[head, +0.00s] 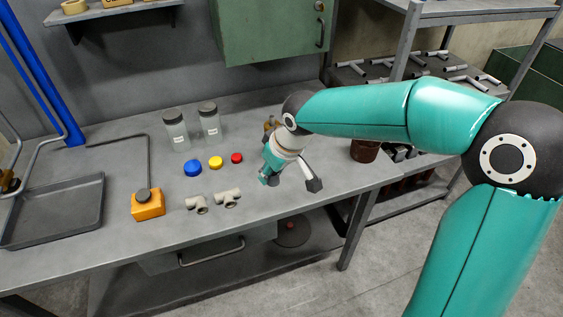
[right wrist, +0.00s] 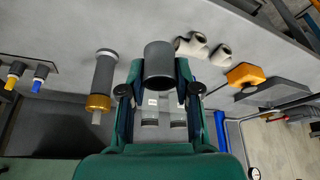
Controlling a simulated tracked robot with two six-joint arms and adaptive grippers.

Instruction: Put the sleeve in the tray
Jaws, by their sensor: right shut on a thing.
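My right gripper (head: 290,180) is above the bench, right of the jars and far from the tray. In the right wrist view my right gripper (right wrist: 160,92) is shut on the sleeve (right wrist: 158,62), a short dark grey cylinder held between its two fingers. In the head view I cannot clearly make out the sleeve at the gripper. The tray (head: 60,208), dark grey, shallow and empty, lies at the left end of the bench. It also shows in the right wrist view (right wrist: 285,96). My left gripper is not in view.
An orange block with a bent rod (head: 148,206), two tee fittings (head: 228,197), coloured caps (head: 193,168) and two clear jars (head: 177,132) stand between gripper and tray. A grey cylinder with a brass end (right wrist: 103,75) is beside the gripper. The bench's front strip is clear.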

